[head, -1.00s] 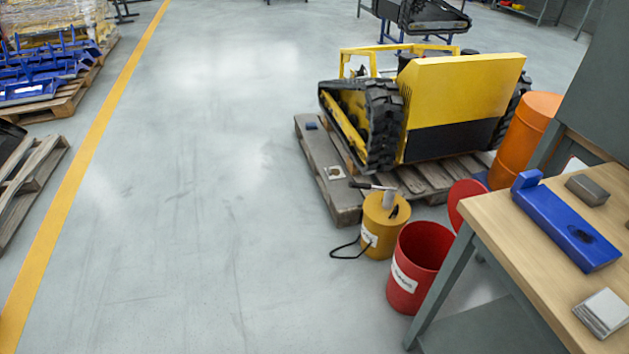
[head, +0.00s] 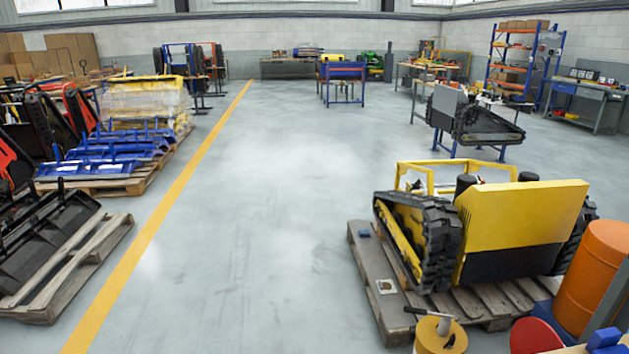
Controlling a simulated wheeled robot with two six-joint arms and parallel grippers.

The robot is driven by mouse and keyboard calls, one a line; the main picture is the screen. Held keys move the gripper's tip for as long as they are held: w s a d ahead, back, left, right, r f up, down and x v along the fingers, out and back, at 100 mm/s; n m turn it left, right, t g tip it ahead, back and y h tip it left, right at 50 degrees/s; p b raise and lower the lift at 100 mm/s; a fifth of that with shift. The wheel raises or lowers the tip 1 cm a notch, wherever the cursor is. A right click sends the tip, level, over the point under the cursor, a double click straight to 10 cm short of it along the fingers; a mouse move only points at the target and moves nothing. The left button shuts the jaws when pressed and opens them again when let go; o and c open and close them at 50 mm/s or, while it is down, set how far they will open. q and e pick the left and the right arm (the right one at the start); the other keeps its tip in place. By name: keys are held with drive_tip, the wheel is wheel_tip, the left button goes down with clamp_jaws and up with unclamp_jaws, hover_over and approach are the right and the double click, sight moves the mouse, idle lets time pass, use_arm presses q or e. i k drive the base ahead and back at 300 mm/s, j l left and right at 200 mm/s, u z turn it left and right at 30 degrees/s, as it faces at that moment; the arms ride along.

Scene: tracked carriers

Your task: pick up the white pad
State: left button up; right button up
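I see no thing that is plainly a loose white pad. A small whitish square piece (head: 386,286) with a darker middle lies flat on the near left part of the wooden pallet (head: 366,262) under the yellow tracked machine (head: 520,220). It is too small to tell what it is. The stack of whitish flat pieces on the workbench, seen a second ago, is outside the view now. Neither of my grippers is in view.
A yellow can (head: 440,338) with a hammer on it, a red lid (head: 535,338) and an orange drum (head: 592,275) stand at the lower right. A blue part (head: 605,341) shows at the bottom right. Open floor (head: 260,250) lies between the yellow line and the pallet.

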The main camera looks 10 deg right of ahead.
sight(387, 286)
drive_tip(key=i, duration=4.9)
drive_tip(key=i+j+z, duration=0.1)
drive_tip(key=i+z, duration=0.3)
drive_tip(key=i+j+z, duration=0.3)
drive_tip(key=i+z, duration=0.15)
drive_tip(key=i, duration=0.15)
drive_tip(key=z, duration=1.85)
